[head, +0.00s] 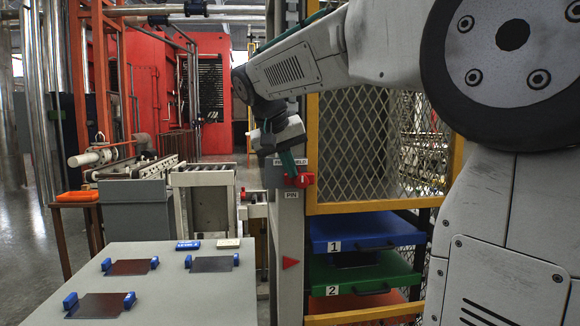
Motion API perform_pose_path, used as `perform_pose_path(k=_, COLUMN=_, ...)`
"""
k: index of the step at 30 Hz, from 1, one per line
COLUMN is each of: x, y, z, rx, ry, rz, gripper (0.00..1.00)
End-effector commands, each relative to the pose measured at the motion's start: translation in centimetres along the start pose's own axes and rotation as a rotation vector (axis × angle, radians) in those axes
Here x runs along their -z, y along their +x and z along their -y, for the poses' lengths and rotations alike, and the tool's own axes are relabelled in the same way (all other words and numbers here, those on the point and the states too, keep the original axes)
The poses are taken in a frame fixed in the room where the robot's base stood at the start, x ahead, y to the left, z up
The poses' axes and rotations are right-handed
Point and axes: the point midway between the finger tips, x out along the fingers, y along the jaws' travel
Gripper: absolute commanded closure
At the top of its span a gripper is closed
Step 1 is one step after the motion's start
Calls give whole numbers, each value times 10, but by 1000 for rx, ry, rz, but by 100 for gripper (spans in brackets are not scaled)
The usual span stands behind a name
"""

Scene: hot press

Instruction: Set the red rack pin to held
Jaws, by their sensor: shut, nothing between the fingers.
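The red rack pin (304,180) is a small red handle on the grey post left of the yellow-framed mesh cage. A small label below it seems to read "PIN", and a label strip above it is partly covered by my gripper. My gripper (291,174) points down at the pin from above and is shut with nothing held. Its tips overlap the left part of the pin in the head view; I cannot tell whether they touch it. The pin's exact setting is too small and too covered to tell.
Blue tray 1 (365,226) and green tray 2 (360,272) sit in the rack below the mesh cage (372,140). A grey table (150,268) with dark plates in blue holders stands at the lower left. A roller conveyor (203,178) lies behind it.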

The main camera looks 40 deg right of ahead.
Motion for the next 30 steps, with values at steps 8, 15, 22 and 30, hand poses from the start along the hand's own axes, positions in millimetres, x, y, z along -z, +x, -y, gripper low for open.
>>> perform_pose_path(k=8, x=3, y=-15, z=12, rx=-1, ry=3, rz=0, gripper=100)
perform_pose_path(k=15, x=5, y=-65, z=18, rx=-2, ry=10, rz=1, gripper=100)
perform_pose_path(k=22, x=6, y=-107, z=16, rx=-4, ry=14, rz=3, gripper=100)
perform_pose_path(k=30, x=6, y=-124, z=16, rx=-6, ry=13, rz=6, gripper=100)
